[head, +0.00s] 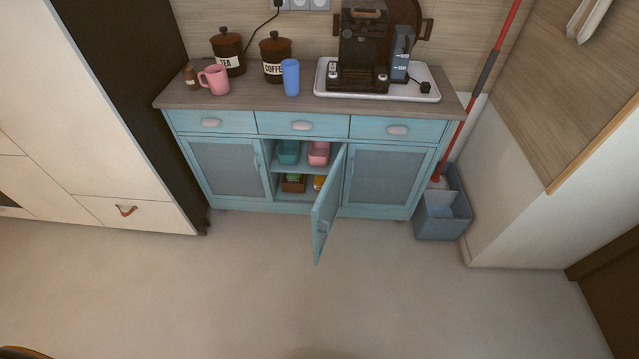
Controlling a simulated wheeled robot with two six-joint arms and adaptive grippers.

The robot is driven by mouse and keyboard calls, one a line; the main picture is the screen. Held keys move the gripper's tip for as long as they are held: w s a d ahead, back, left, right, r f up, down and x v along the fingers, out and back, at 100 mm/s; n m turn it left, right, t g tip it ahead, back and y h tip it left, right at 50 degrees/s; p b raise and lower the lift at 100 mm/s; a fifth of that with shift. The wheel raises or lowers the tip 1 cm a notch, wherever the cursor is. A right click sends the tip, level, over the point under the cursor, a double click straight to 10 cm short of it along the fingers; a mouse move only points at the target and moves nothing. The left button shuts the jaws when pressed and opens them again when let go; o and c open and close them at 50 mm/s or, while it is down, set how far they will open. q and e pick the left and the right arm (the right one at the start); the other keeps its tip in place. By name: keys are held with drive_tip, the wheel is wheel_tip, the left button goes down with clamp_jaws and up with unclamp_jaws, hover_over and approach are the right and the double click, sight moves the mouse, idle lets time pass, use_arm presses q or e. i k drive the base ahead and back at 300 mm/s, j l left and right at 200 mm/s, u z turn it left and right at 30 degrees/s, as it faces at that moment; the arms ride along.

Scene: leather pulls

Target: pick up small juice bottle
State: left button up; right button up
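I cannot pick out the small juice bottle for certain. A small brown bottle (190,77) with a light label stands on the counter at the far left, beside the pink mug. A small orange-yellow item (319,183) sits on the lower shelf inside the open middle section of the blue cabinet (234,207). It is partly hidden by the open door, and its shape is too small to tell. Neither of my grippers shows in the head view.
The middle cabinet door (326,210) stands open toward me. Pink mug (215,80), tea jar (228,52), coffee jar (275,58), blue cup (290,77) and coffee machine (360,50) crowd the counter. A bucket (441,216) with a red-handled mop stands right. The floor in front is clear.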

sight(318, 181)
drive_tip(key=z, duration=0.45)
drive_tip(key=i+j+z, duration=0.15)
drive_tip(key=j+z, duration=0.15)
drive_tip(key=i+j+z, duration=0.15)
drive_tip(key=j+z, duration=0.45)
drive_tip(key=j, duration=0.2)
drive_tip(key=i+j+z, duration=0.1)
drive_tip(key=j+z, duration=0.15)
drive_tip(key=j, duration=0.15)
